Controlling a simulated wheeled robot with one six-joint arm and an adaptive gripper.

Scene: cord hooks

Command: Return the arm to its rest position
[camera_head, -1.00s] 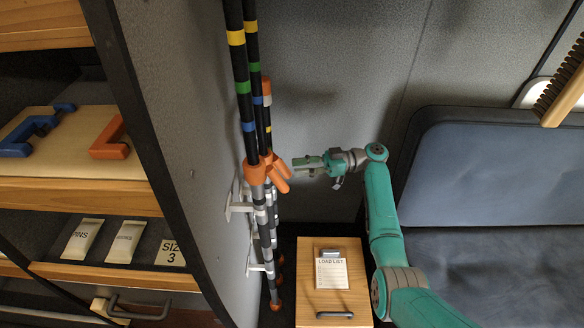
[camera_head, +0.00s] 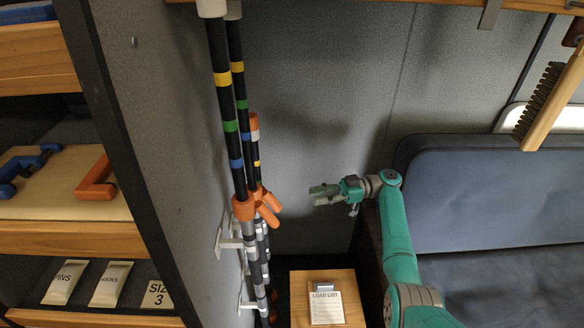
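My gripper (camera_head: 318,196) is at the end of my teal arm, in the middle of the head view. It points left toward the poles, with a clear gap between it and them. Nothing shows in it, but its fingers are too small to tell open from shut. The black poles (camera_head: 222,105) with yellow, green and blue bands stand upright against the left wall. They have orange clamps (camera_head: 244,208) and rest at white wall hooks (camera_head: 230,242).
A wooden cabinet with a load list (camera_head: 327,308) stands below my gripper. A blue padded seat (camera_head: 480,195) is at the right, with a brush (camera_head: 548,108) hanging above it. Shelves (camera_head: 60,238) with clamps and packets fill the left. The space around my gripper is free.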

